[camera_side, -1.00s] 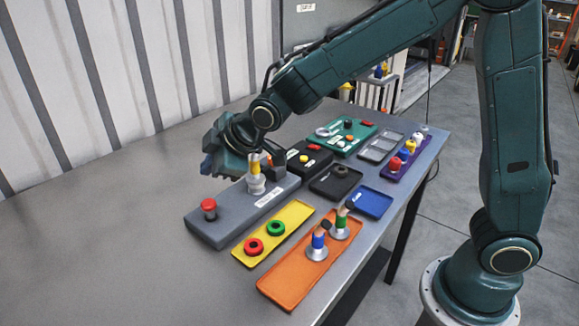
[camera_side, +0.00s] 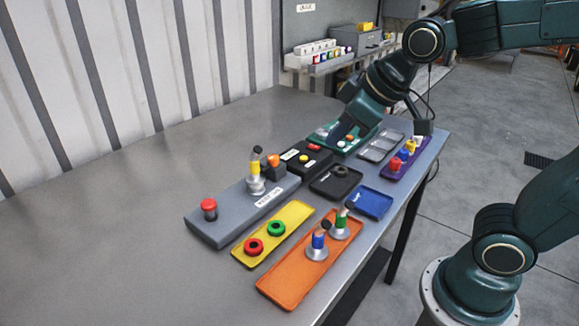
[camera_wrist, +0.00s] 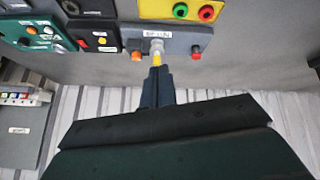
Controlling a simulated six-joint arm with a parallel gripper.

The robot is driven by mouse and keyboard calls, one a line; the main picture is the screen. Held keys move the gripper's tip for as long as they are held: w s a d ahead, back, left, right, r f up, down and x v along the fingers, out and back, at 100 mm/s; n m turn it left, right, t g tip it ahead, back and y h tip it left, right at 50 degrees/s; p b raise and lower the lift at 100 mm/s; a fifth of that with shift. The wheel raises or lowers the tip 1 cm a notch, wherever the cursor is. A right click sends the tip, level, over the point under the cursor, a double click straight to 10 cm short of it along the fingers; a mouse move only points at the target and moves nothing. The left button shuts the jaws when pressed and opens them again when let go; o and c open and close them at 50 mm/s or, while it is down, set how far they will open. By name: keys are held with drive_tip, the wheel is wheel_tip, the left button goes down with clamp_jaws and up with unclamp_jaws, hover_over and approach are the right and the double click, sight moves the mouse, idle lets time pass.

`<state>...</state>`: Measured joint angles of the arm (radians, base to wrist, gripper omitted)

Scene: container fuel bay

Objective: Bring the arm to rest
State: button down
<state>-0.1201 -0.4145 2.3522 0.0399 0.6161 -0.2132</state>
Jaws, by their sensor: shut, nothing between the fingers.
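My gripper (camera_side: 339,134) is over the far part of the table in the side view, angled down and to the left, close in the picture to the green panel (camera_side: 367,133). In the wrist view its fingers (camera_wrist: 157,78) are together with nothing between them. The yellow-tipped fitting (camera_side: 254,166) stands upright on the grey block (camera_side: 220,226), apart from my gripper. In the wrist view the yellow tip (camera_wrist: 156,60) appears just beyond my fingertips, but the side view shows it well away.
The metal table (camera_side: 110,220) is bare at left. A yellow tray (camera_side: 291,217) with red and green rings, an orange tray (camera_side: 280,287) with two upright fittings, a blue tray (camera_side: 372,203) and a purple rack (camera_side: 399,171) line its right side. A shelf (camera_side: 320,65) stands behind.

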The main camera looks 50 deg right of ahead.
drive_tip(key=s+d+f+m+g, duration=0.1)
drive_tip(key=s+d+m, duration=0.1)
drive_tip(key=s, duration=0.9)
drive_tip(key=shift+s+d+m, duration=0.15)
drive_tip(key=shift+d+m, duration=0.15)
drive_tip(key=shift+m, duration=0.4)
